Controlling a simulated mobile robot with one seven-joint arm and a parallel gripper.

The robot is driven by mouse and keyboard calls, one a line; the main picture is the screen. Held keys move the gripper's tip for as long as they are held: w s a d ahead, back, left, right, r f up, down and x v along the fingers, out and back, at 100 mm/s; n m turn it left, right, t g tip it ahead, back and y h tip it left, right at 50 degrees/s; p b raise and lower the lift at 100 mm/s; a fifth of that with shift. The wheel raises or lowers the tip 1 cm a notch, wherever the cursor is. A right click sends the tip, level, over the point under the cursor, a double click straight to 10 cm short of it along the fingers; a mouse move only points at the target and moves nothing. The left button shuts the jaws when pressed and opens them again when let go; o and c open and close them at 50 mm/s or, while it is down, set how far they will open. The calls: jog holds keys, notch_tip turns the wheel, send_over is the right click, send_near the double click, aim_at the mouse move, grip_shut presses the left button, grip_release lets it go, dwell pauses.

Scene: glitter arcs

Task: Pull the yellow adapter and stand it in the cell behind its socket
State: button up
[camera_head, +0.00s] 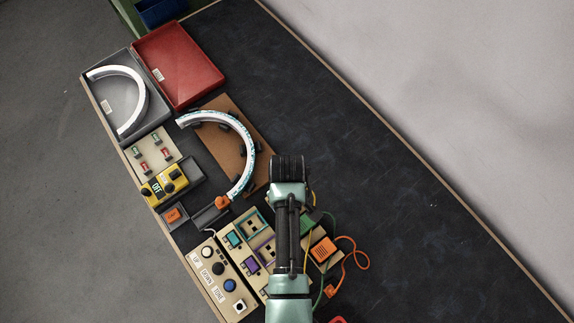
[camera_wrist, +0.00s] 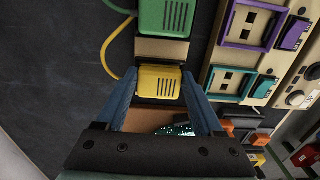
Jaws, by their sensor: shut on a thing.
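The yellow adapter (camera_wrist: 159,82) shows in the wrist view between the two blue fingers of my gripper (camera_wrist: 160,76). The gripper is shut on it, a finger at each side. A yellow cable (camera_wrist: 105,45) runs off to its left. Beige board surface shows between the yellow adapter and the green adapter (camera_wrist: 166,18). I cannot tell whether the yellow adapter is still seated in a socket. In the head view my arm hides it, and only a bit of yellow cable (camera_head: 314,199) shows. My gripper (camera_head: 287,165) is over the board's upper end there.
Teal (camera_head: 250,225) and purple (camera_head: 263,250) square frames lie left of my arm. An orange adapter (camera_head: 322,249) with a looped cable and the green adapter (camera_head: 307,224) sit to its right. A button panel (camera_head: 220,280) lies further left.

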jog(key=o, duration=1.4)
jog(key=shift+r+p, duration=3.45)
jog(key=shift+p, duration=0.25)
